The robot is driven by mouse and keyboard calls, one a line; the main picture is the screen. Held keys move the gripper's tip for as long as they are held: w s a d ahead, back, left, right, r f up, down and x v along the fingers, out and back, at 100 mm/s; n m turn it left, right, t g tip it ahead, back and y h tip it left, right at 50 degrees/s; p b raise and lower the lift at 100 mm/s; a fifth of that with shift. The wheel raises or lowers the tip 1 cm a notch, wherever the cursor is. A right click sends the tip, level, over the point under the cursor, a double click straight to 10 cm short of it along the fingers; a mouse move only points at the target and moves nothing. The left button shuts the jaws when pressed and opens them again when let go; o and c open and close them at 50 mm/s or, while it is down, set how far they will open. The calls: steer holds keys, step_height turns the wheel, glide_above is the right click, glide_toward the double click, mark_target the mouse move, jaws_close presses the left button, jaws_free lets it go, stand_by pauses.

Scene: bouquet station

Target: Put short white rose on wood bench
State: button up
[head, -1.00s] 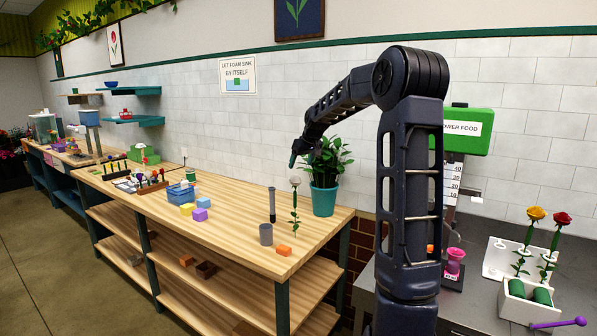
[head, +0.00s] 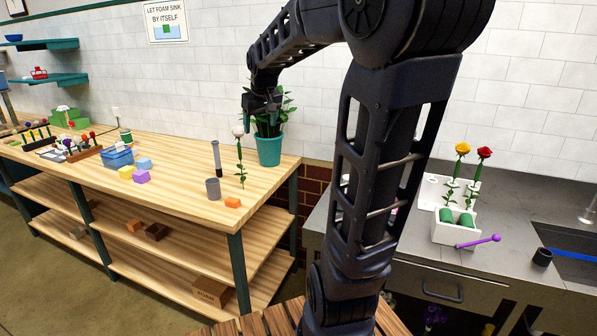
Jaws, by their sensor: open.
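A white rose (head: 239,152) with a green leafy stem stands upright at the right end of the wood bench (head: 262,178). I cannot tell what supports its foot or whether it is the short one. My gripper (head: 262,106) is open and shows in front of the potted plant, higher than the rose's bloom and a little to its right. Nothing is visible between its fingers. Another small white bloom or tag (head: 115,112) shows farther back on the bench, too small to tell.
By the rose are a grey cup (head: 213,188), a dark tube (head: 217,158), an orange block (head: 232,203) and a teal plant pot (head: 269,150). Coloured blocks and a blue basket (head: 117,157) lie left. A grey counter (head: 400,240) holds yellow and red roses.

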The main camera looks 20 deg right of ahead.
steer(key=s+d+f+m, duration=0.1)
steer(key=s+f, duration=0.2)
steer(key=s, duration=0.8)
steer(key=s+d+f+m, duration=0.1)
steer(key=s+f, duration=0.3)
steer(key=s, duration=0.7)
steer(key=shift+d+f, duration=0.3)
steer(key=shift+d, duration=0.5)
steer(key=shift+o, duration=0.2)
steer(key=shift+s, duration=0.1)
